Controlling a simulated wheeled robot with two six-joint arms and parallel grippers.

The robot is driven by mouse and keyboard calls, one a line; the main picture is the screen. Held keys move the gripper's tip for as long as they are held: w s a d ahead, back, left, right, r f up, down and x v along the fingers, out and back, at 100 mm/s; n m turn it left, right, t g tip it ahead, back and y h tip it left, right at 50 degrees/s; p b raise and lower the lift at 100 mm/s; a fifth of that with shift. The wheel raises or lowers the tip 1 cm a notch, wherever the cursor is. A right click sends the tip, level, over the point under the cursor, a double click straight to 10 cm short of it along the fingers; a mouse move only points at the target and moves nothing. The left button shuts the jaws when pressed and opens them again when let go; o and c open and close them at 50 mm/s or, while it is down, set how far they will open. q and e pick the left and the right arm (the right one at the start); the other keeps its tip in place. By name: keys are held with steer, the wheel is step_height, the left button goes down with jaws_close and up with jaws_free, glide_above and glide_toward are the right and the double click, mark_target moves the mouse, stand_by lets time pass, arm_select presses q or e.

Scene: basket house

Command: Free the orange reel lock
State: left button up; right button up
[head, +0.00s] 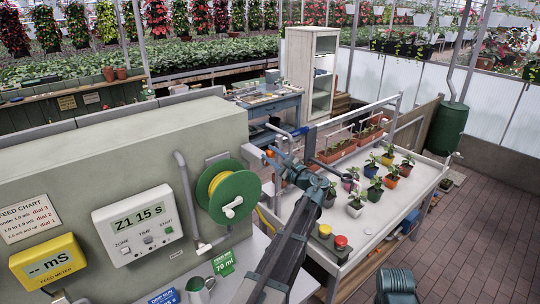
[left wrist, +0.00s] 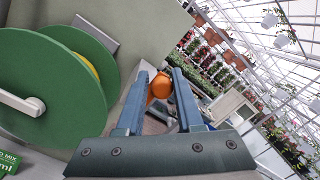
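The green reel (head: 229,192) with yellow hose and a white crank is mounted on the end of the grey-green wall. It fills the left of the left wrist view (left wrist: 40,75). The orange reel lock, a round knob (left wrist: 160,84), shows between the fingers of my left gripper (left wrist: 160,90). In the head view the orange knob (head: 270,153) is a small spot right of the reel, by the fingertips of my left gripper (head: 272,158). The fingers are apart; I cannot tell whether they touch the knob.
A timer box (head: 140,224) and a yellow feed meter (head: 48,262) are on the wall at left. A white bench (head: 375,222) with several potted plants and red and yellow buttons (head: 341,242) stands right of my left arm. The brick floor (head: 480,235) at right is clear.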

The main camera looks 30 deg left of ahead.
arm_select(q)
steer(key=o, duration=0.4)
steer(key=shift+w+d+f, duration=0.15)
steer(key=shift+w+d, duration=0.1)
steer(key=shift+w, duration=0.15)
steer(key=shift+c, duration=0.2)
steer(key=b+v, duration=0.1)
steer(key=v, duration=1.2)
steer(key=shift+s+d, duration=0.3)
